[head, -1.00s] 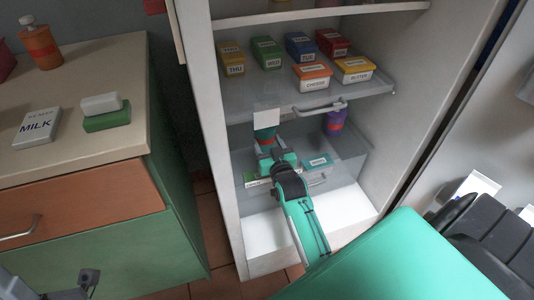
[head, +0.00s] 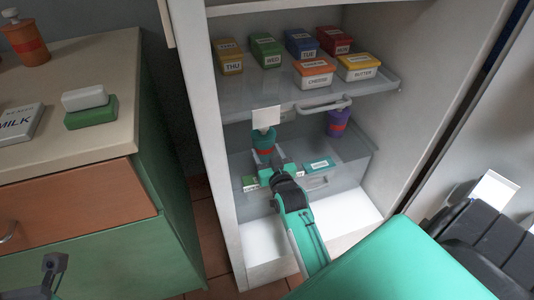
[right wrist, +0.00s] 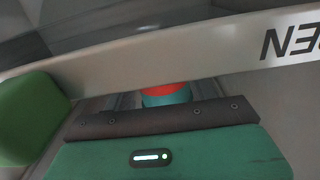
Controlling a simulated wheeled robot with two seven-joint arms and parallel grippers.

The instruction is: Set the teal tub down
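My right gripper (head: 277,166) reaches into the clear lower drawer of the fridge in the head view. Teal colour shows around its fingers, and I cannot tell whether a tub is held there. A small teal tub (head: 318,164) with a pale label lies in the drawer to the right of the gripper. In the right wrist view, my teal gripper body fills the bottom and a pale lettered band crosses in front; the fingertips are hidden. My left gripper (head: 52,268) shows at the lower left edge, its finger state unclear.
A teal and red bottle (head: 263,142) stands just behind the gripper, and a purple cup (head: 337,123) to the right. A green item (head: 250,183) lies left of the gripper. The shelf above (head: 240,97) holds several labelled tubs. A counter (head: 100,135) stands left.

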